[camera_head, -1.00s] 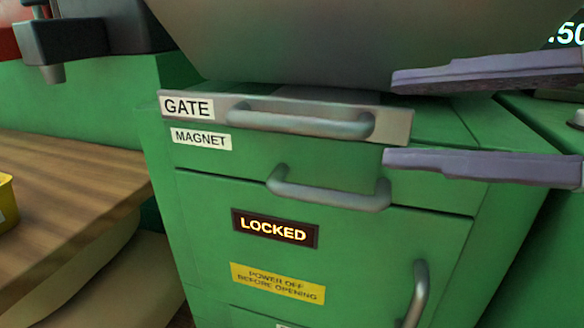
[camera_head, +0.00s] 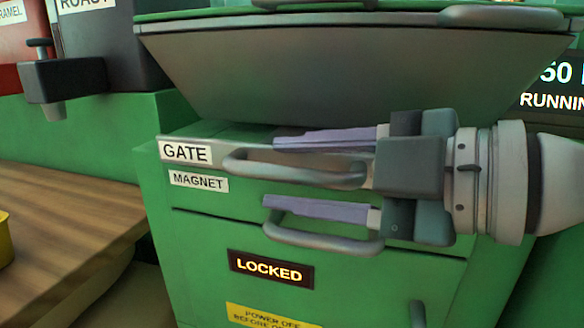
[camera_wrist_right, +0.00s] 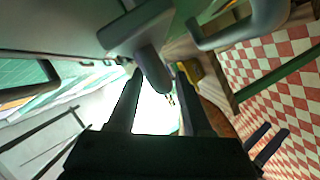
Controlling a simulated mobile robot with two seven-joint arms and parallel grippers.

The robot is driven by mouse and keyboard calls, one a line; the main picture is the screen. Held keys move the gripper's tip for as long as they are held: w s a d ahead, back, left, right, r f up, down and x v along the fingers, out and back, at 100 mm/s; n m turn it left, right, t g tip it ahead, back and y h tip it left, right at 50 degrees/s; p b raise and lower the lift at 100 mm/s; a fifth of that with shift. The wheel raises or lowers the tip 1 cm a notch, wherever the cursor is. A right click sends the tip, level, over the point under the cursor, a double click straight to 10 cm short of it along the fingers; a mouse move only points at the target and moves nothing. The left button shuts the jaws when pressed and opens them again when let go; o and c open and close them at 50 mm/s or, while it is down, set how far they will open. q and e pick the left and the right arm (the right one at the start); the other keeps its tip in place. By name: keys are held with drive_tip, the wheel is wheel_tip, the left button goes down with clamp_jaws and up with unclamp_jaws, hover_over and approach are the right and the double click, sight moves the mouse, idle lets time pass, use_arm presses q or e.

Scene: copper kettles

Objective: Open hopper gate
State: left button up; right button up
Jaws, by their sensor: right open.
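The hopper gate is a grey slide plate with a "GATE" label (camera_head: 185,152) and a grey bar handle (camera_head: 250,167), below the hopper's grey sloped body (camera_head: 330,75). My right gripper (camera_head: 270,173) comes in from the right, open. One finger is above the gate handle and the other below it in the head view. In the right wrist view the handle bar (camera_wrist_right: 153,70) shows between the two open fingers; I cannot tell whether they touch it. My left gripper is not in the head view.
Below the gate is a "MAGNET" drawer with its own handle (camera_head: 320,238), partly behind the lower finger. A lit "LOCKED" sign (camera_head: 270,268) is under it. A wooden counter (camera_head: 65,205) is at left. A "RUNNING" display (camera_head: 555,100) is at right.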

clamp_jaws()
idle(0.3)
idle(1.1)
